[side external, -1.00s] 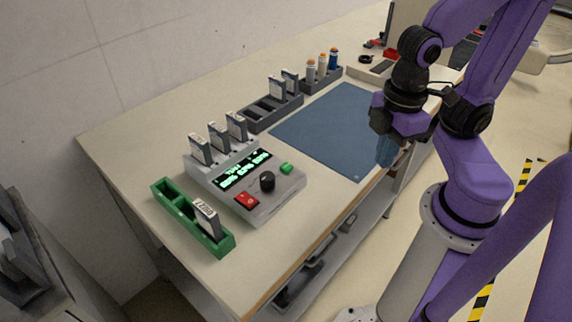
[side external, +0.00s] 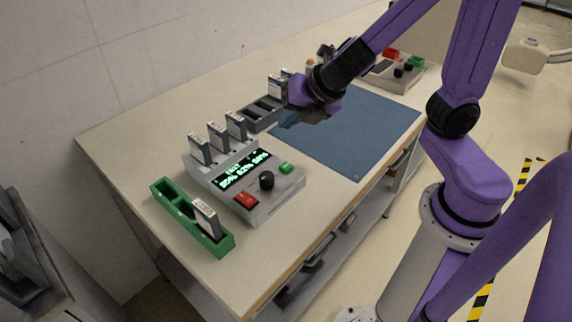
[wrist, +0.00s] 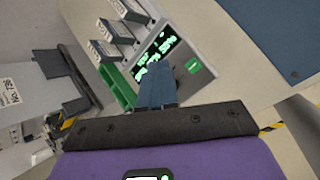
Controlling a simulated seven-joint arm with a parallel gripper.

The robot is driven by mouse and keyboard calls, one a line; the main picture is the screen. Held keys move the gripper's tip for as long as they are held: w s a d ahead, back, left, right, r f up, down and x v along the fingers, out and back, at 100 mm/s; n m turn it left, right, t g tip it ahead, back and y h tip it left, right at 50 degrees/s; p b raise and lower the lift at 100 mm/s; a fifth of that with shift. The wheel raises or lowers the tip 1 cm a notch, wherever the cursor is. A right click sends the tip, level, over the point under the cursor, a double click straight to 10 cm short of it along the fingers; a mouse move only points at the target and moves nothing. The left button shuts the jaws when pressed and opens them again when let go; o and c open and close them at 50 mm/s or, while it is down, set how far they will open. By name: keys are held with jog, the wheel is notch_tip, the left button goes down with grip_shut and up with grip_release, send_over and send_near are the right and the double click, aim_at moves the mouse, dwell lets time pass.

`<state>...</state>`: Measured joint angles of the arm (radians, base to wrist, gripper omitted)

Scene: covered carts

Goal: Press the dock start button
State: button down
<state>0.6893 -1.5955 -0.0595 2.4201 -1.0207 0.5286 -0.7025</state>
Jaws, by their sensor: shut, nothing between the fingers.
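The dock (side external: 262,207) is a light grey unit with a lit green-on-black display (side external: 243,170). Its panel has a green button (side external: 286,168), a black knob (side external: 267,181) and a red switch (side external: 246,200). Several upright modules (side external: 217,134) stand in its back slots. My gripper (side external: 283,122) is shut and empty, above the blue mat's left end, up and behind the dock's right side. In the wrist view, the blue fingers (wrist: 155,84) point toward the dock, with the green button (wrist: 193,66) just right of them. The fingers hide the knob and red switch there.
A green tray (side external: 167,191) holding one module (side external: 207,219) stands left of the dock. A dark rack (side external: 262,114) with modules is behind my gripper. The blue mat (side external: 370,125) is bare. Another panel with red and green buttons (side external: 396,78) stands at the far right.

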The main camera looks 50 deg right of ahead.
aim_at(289, 166)
jog(key=shift+w, duration=0.1)
dwell(0.3)
jog(key=shift+f, duration=4.4)
jog(key=shift+f, duration=0.15)
jog(key=shift+f, duration=0.3)
jog(key=shift+f, duration=0.35)
jog(key=shift+r, duration=0.8)
